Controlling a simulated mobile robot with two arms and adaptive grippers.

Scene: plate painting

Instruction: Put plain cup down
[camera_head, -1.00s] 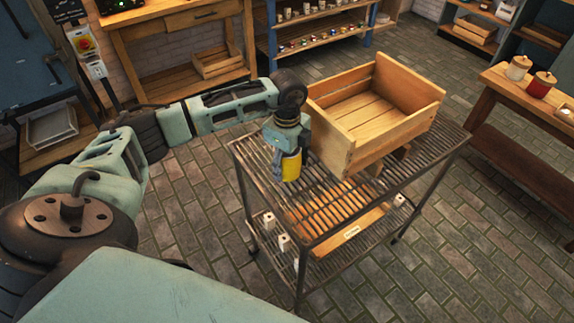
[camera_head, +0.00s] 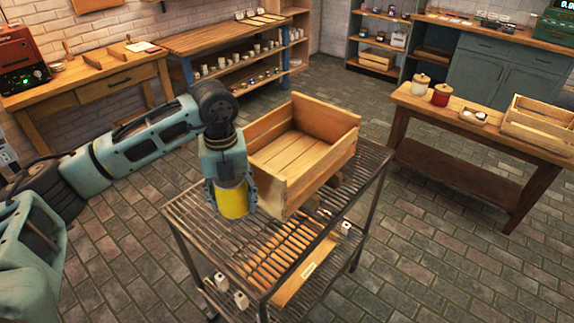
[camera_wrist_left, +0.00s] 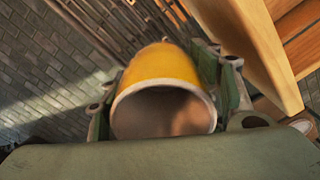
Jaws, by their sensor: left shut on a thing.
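A yellow cup (camera_head: 232,203) is held by my left gripper (camera_head: 231,192) over the left part of the slatted metal cart top (camera_head: 195,215), beside the wooden crate. I cannot tell whether its base touches the slats. In the left wrist view the yellow cup (camera_wrist_left: 165,70) has its pale rim and open mouth towards the camera, with the left gripper's fingers (camera_wrist_left: 168,92) shut on either side of it. My right gripper is not in view.
The open wooden crate (camera_head: 325,178) stands on the cart close to the right of the cup. The lower cart shelf holds a wooden tray (camera_head: 305,270) and small white items (camera_head: 221,281). A wooden table (camera_head: 470,107) with two canisters stands at right. Brick floor surrounds the cart.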

